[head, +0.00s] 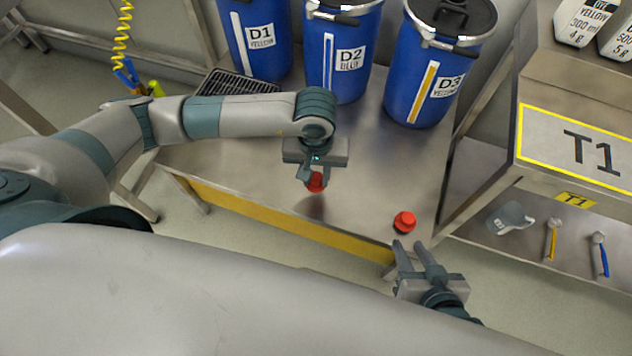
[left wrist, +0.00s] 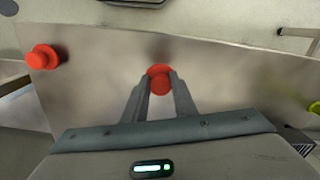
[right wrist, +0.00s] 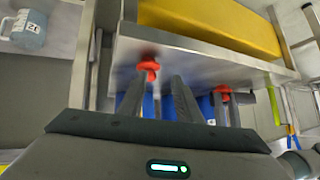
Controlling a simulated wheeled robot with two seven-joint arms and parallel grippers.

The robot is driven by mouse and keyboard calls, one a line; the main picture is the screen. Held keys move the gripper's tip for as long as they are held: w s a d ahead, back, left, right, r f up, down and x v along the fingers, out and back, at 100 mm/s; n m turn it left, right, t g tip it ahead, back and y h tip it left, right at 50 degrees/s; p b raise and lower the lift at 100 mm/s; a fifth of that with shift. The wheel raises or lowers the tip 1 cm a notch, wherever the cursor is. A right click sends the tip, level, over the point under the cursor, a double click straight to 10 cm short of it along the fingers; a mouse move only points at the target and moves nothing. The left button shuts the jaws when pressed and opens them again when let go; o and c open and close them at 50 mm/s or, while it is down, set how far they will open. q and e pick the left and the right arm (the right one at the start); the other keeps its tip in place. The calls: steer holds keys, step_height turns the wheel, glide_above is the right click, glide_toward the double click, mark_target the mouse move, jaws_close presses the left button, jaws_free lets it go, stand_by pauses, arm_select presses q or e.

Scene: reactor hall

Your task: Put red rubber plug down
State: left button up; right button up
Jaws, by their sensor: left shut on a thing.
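My left gripper (head: 311,178) is shut on a red rubber plug (head: 316,183), pointing down over the steel bench (head: 255,152). The held plug shows between the fingertips in the left wrist view (left wrist: 159,80), with a dark shadow on the bench near it; it seems to hang a little above the surface. A second red plug (head: 404,222) stands on the bench near its front right corner, also seen in the left wrist view (left wrist: 42,57). My right gripper (head: 409,245) is open and empty, just off the bench's front edge near this second plug.
Blue drums D1 (head: 258,40), D2 (head: 343,55) and D3 (head: 436,70) stand along the back of the bench. A black grate (head: 238,82) lies at the back left. Shelf unit T1 (head: 575,140) stands on the right. The bench's middle is clear.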

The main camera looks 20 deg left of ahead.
mark_target(316, 185)
arm_select(q)
step_height(316, 185, down, 3)
steer(key=shift+r, duration=0.1)
steer(key=shift+f, duration=0.6)
arm_select(e)
steer(key=shift+w+a+r+t, duration=0.15)
steer(key=shift+w+r+t, duration=0.15)
steer(key=shift+w+r, duration=0.15)
steer(key=shift+f, duration=0.1)
steer(key=shift+w+a, duration=0.1)
arm_select(q)
steer(key=shift+f+b, duration=0.15)
steer(key=shift+b, duration=0.15)
steer(key=o, duration=1)
steer(key=shift+o, duration=0.2)
arm_select(e)
steer(key=shift+w+a+r+t, duration=0.2)
steer(key=shift+a+r+t, duration=0.1)
steer(key=shift+r, duration=0.15)
steer(key=shift+d, duration=0.1)
